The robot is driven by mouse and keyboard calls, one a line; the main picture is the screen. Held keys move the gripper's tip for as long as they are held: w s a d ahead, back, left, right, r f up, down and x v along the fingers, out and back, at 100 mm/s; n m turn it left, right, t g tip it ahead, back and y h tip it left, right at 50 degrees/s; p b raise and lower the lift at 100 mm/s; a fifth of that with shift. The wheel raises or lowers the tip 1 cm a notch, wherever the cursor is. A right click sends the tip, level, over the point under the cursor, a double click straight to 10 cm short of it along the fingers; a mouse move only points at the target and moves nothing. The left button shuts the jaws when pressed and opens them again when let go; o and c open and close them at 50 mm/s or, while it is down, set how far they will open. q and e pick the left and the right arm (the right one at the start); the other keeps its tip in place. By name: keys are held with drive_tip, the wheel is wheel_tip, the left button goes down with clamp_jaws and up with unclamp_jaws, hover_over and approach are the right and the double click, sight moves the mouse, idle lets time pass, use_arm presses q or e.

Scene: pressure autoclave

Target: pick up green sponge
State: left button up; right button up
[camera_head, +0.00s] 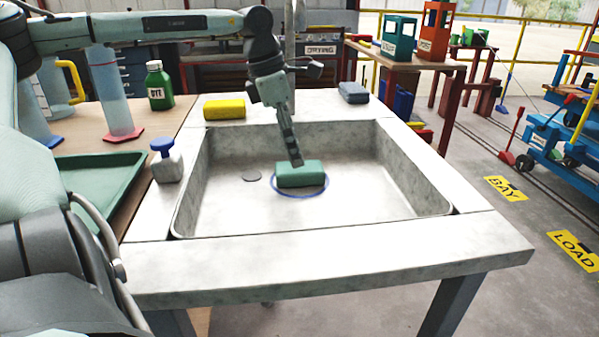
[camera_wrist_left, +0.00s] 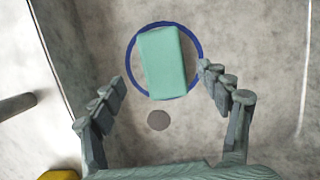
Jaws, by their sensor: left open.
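The green sponge (camera_head: 300,174) lies flat on the floor of the sink (camera_head: 225,205), inside a blue ring marking (camera_head: 300,196). In the left wrist view the sponge (camera_wrist_left: 162,63) sits a little beyond the fingertips, between their lines. My left gripper (camera_head: 296,160) comes down over the sink, its fingers close above the sponge in the head view. In the left wrist view the gripper (camera_wrist_left: 160,75) is open, its two fingers spread wider than the sponge, with nothing between them. My right gripper is not in view.
A round grey drain (camera_head: 251,175) is beside the sponge. A soap dispenser (camera_head: 167,163) stands on the left rim, near a green tray (camera_head: 98,180). The sink's walls surround the gripper.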

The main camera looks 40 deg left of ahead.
sight(299, 173)
use_arm(q)
drive_tip(key=x, duration=0.4)
drive_tip(key=shift+s+d+f, duration=0.15)
drive_tip(key=shift+s, duration=0.05)
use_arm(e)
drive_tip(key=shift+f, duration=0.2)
use_arm(q)
drive_tip(key=shift+c, duration=0.4)
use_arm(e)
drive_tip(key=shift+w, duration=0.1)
use_arm(q)
drive_tip(key=c, duration=0.9)
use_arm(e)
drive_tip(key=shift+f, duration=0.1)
